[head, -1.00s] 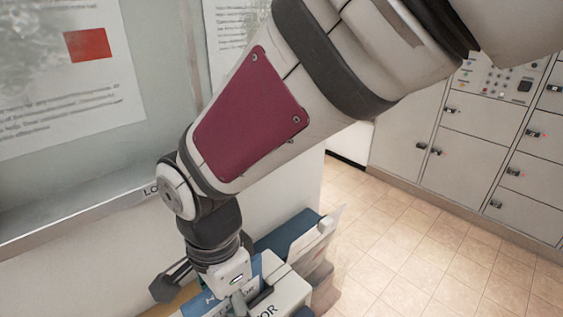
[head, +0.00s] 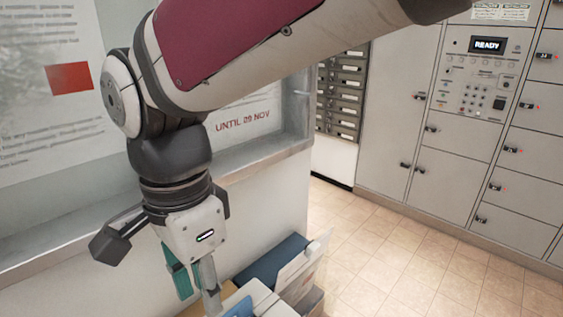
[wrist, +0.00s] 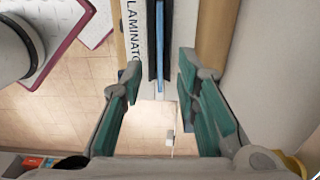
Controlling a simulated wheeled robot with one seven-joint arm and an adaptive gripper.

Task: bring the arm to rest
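My gripper (head: 197,295) hangs below my wrist at the lower left of the head view, fingers pointing down, above the near end of several boxes. In the wrist view my gripper (wrist: 158,88) shows two teal-padded fingers spread apart, with nothing held between them. Beyond the fingertips is a white box (wrist: 143,75) with lettering that reads in part "LAMINATO", beside a dark slot with a blue strip (wrist: 160,45). My arm reaches across the top of the head view, bent at the wrist joint.
A blue box (head: 272,262) and a pale upright card (head: 303,262) stand just right of my gripper. A wall display case (head: 235,150) with a ledge is close behind my wrist. Grey lockers (head: 455,150) with a "READY" screen (head: 487,45) stand right. Tiled floor (head: 390,235) is open between.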

